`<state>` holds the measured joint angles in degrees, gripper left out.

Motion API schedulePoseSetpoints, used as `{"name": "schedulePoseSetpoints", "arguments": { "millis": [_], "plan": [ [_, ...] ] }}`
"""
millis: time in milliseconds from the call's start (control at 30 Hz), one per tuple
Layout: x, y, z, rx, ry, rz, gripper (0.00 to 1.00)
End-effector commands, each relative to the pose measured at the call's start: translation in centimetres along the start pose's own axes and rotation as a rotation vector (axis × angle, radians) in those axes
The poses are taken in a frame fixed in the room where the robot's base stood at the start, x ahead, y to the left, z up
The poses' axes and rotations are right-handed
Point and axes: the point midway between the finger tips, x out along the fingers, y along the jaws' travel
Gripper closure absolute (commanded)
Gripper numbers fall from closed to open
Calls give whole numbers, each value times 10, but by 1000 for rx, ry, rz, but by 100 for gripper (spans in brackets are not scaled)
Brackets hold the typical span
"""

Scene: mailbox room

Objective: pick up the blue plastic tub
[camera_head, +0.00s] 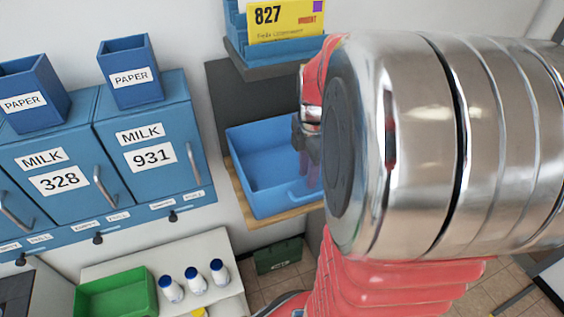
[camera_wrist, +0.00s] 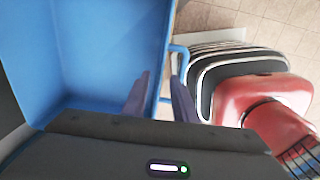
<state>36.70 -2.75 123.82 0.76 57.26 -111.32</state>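The blue plastic tub (camera_head: 262,150) is empty and sits on a wooden shelf right of the mailboxes in the head view. In the wrist view the tub (camera_wrist: 95,50) fills the upper left, with a loop handle on its right wall. My gripper (camera_head: 307,150) is at the tub's right side, partly hidden by my arm. In the wrist view my gripper (camera_wrist: 162,80) is open. Its left finger shows over the tub's inside and its right finger outside the wall near the handle. The rim lies between them with gaps; I see no contact.
A blue tray with a yellow 827 card (camera_head: 285,18) is above the tub. Mailbox 931 (camera_head: 150,150) is left, with a PAPER box (camera_head: 131,75) on top. Below are a green tray (camera_head: 118,295), several white bottles (camera_head: 196,280) and a dark green crate (camera_head: 278,256).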

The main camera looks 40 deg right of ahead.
Motion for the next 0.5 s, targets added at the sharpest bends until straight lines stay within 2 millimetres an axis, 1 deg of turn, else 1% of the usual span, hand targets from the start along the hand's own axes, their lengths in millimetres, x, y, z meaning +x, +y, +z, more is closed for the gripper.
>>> {"name": "schedulePoseSetpoints", "arguments": {
  "millis": [167, 400, 500],
  "plan": [
    [9, 0, 0, 0, 1, -3, 74],
    [40, 0, -1, 0, 1, -4, 74],
    [49, 0, -1, 0, 1, -2, 74]
  ]
}}
